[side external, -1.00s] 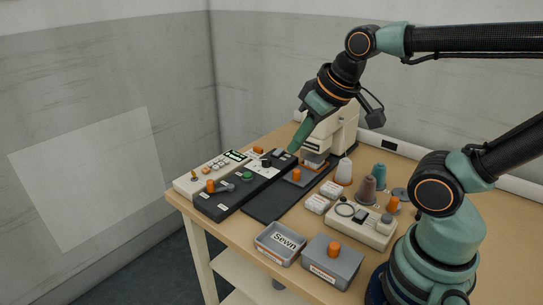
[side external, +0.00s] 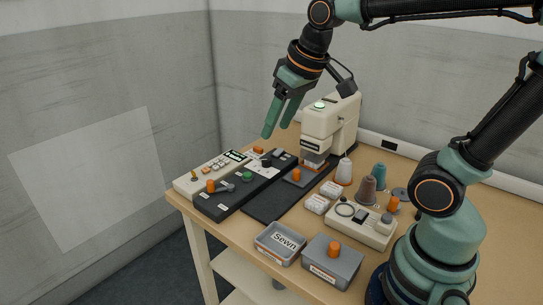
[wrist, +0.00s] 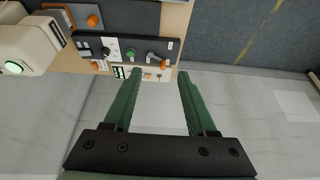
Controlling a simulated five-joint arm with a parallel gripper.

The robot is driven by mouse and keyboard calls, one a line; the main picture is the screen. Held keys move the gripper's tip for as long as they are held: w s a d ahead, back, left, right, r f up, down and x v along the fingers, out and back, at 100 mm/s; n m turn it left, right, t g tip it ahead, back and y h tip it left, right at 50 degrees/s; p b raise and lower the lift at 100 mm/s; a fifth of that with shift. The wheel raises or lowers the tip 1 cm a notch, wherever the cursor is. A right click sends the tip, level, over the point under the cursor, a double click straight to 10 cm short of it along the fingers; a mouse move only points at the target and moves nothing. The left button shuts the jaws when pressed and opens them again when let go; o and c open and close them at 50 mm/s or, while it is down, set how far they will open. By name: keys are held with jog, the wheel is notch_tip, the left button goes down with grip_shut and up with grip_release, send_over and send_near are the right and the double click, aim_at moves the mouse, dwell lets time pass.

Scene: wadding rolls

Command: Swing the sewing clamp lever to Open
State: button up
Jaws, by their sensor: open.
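My gripper (side external: 275,131) is open and empty, raised above the back of the black control panel (side external: 231,201). Its two green fingers stand wide apart in the wrist view (wrist: 158,75). A small grey lever (side external: 227,186) sits on the near-left part of the panel. It also shows in the wrist view (wrist: 152,57), beside a green button (wrist: 130,53) and a black knob (wrist: 105,51). My fingers are apart from all of them. The panel's small labels are too small to read, so I cannot tell the lever's marked setting.
The sewing machine (side external: 321,122) stands right of my gripper. A pale control box (side external: 190,184) lies beside the panel. Thread cones, a "Sewn" tray (side external: 264,251) and a grey bin (side external: 347,264) fill the front and right. The dark mat (side external: 270,206) has bare room.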

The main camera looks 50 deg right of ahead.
jog(key=w+g, duration=0.1)
jog(key=w, duration=0.6)
jog(key=g, duration=0.4)
send_over(210, 181)
notch_tip(210, 181, down, 11)
jog(key=shift+m, duration=0.3)
notch_tip(210, 181, down, 11)
jog(key=shift+f, duration=0.2)
grip_shut()
